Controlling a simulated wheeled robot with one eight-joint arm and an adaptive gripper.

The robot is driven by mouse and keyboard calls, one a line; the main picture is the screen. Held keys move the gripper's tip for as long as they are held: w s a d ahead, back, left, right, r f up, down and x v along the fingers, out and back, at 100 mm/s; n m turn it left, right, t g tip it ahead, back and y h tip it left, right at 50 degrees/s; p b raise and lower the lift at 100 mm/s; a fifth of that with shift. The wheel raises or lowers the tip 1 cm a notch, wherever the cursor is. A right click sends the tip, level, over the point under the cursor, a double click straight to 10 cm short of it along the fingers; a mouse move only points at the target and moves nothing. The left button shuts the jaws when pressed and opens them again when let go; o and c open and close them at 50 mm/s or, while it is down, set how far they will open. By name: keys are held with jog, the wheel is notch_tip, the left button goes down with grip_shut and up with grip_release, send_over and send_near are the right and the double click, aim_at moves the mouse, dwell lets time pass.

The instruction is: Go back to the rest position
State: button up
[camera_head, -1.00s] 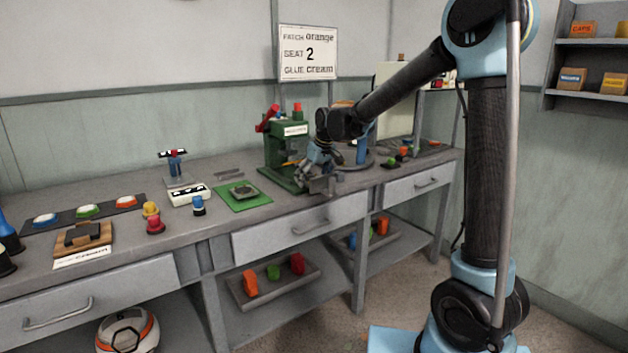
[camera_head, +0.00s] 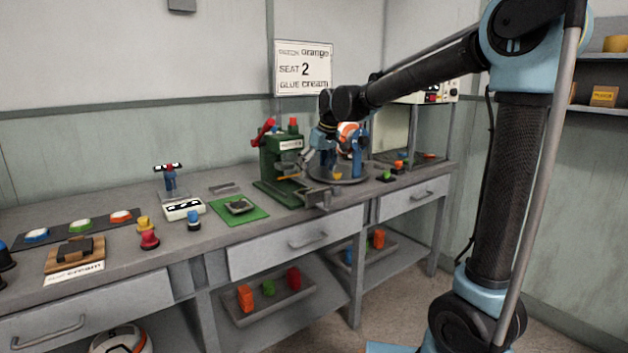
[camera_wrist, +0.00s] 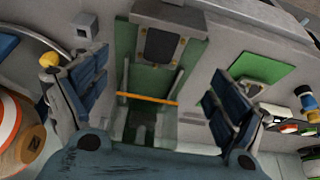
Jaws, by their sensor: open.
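My gripper (camera_wrist: 158,100) is open and empty in the wrist view, its two dark blue fingers spread wide. Between them the green press (camera_wrist: 150,70) shows behind, with an orange bar across it. In the head view my gripper (camera_head: 311,155) hangs at the right side of the green press (camera_head: 272,165), above the bench. Its fingertips are too small there to judge. A round turntable (camera_head: 340,176) with blue posts and a white-and-orange ball (camera_head: 350,131) stands just behind and to the right of my gripper.
The grey bench (camera_head: 120,216) carries a green mat (camera_head: 239,210), a small white display box (camera_head: 184,209), yellow, red and blue knobs, and a strip of coloured buttons (camera_head: 80,225). A metal vise-like block (camera_head: 320,197) sits at the front edge. A sign (camera_head: 303,67) hangs behind.

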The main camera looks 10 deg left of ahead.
jog(key=shift+s+d+r, duration=0.15)
jog(key=shift+r, duration=0.35)
jog(key=shift+d, duration=0.4)
jog(key=s+d+f+m+h, duration=0.1)
jog(key=s+d+f, duration=0.15)
jog(key=d, duration=0.55)
jog(key=s+d+f+m, duration=0.15)
jog(key=s+d, duration=0.25)
jog(key=d, duration=0.4)
jog(key=s+d+f+m+h, duration=0.1)
jog(key=s+d+m, duration=0.15)
jog(key=d, duration=0.55)
jog(key=s+d+f+m, duration=0.2)
jog(key=s+d+f, duration=0.5)
jog(key=s+d, duration=0.1)
jog(key=s+d+f+m+h, duration=0.1)
jog(key=s+d+f+m, duration=0.1)
jog(key=s+d+f, duration=0.6)
jog(key=s, duration=0.3)
jog(key=shift+s+d+m+g, duration=0.15)
jog(key=shift+s+m+g, duration=0.15)
